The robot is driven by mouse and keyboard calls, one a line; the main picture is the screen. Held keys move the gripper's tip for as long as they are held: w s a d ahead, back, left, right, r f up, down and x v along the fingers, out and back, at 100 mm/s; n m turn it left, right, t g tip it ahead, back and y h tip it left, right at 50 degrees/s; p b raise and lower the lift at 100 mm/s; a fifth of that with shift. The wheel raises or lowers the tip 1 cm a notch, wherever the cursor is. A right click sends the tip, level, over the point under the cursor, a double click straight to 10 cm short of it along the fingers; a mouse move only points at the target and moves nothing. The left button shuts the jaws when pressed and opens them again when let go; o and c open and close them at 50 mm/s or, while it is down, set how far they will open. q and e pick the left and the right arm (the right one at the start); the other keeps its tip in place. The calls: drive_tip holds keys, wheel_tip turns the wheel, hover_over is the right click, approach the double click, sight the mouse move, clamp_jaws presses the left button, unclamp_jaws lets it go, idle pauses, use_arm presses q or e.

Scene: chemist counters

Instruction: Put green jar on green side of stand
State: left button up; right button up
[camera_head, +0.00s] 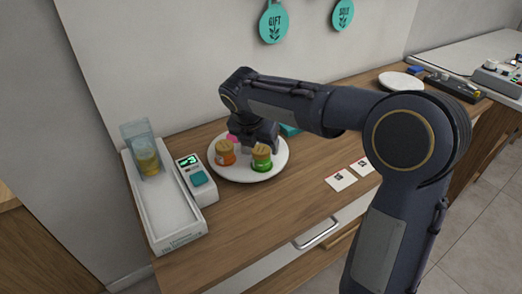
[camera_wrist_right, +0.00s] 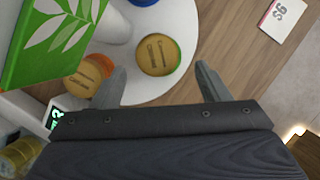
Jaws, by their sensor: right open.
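The green jar (camera_head: 262,163), with a wooden lid, stands on the right front part of a round white plate-like surface (camera_head: 223,174). In the right wrist view the lid of the green jar (camera_wrist_right: 158,55) shows from above, a green rim at its edge. My right gripper (camera_head: 254,143) is over the plate, behind the jars. In the wrist view its fingers (camera_wrist_right: 162,84) are spread and empty, with the green jar beyond and between them. No separate stand with a green side is clearly recognisable. My left gripper is out of view.
An orange jar (camera_head: 225,153) stands left of the green one; its lid also shows in the wrist view (camera_wrist_right: 88,76). A green leaf-patterned box (camera_wrist_right: 60,40) is close. A white tray (camera_head: 170,205) and small scanner-like device (camera_head: 197,180) are left. Cards (camera_head: 341,180) lie right.

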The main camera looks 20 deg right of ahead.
drive_tip(key=v, duration=0.5)
drive_tip(key=s+d+f+m+y, duration=0.1)
drive_tip(key=s+m+y, duration=0.1)
drive_tip(key=s+m, duration=0.45)
drive_tip(key=s+d+f+m+y, duration=0.1)
drive_tip(key=s+d+m+y, duration=0.1)
drive_tip(key=s+m, duration=0.45)
drive_tip(key=s+a+f+m+t+y, duration=0.1)
drive_tip(key=s+a+f+m, duration=0.1)
drive_tip(key=s+m, duration=0.4)
drive_tip(key=s+a+f+m+t+y, duration=0.1)
drive_tip(key=s+a+f+m+y, duration=0.1)
drive_tip(key=s+m, duration=0.5)
wheel_tip(320, 180, down, 2)
drive_tip(key=a+m, duration=0.1)
drive_tip(key=m, duration=0.1)
drive_tip(key=shift+s+m, duration=0.3)
drive_tip(key=shift+p, duration=0.35)
wheel_tip(320, 180, up, 3)
drive_tip(key=p, duration=0.3)
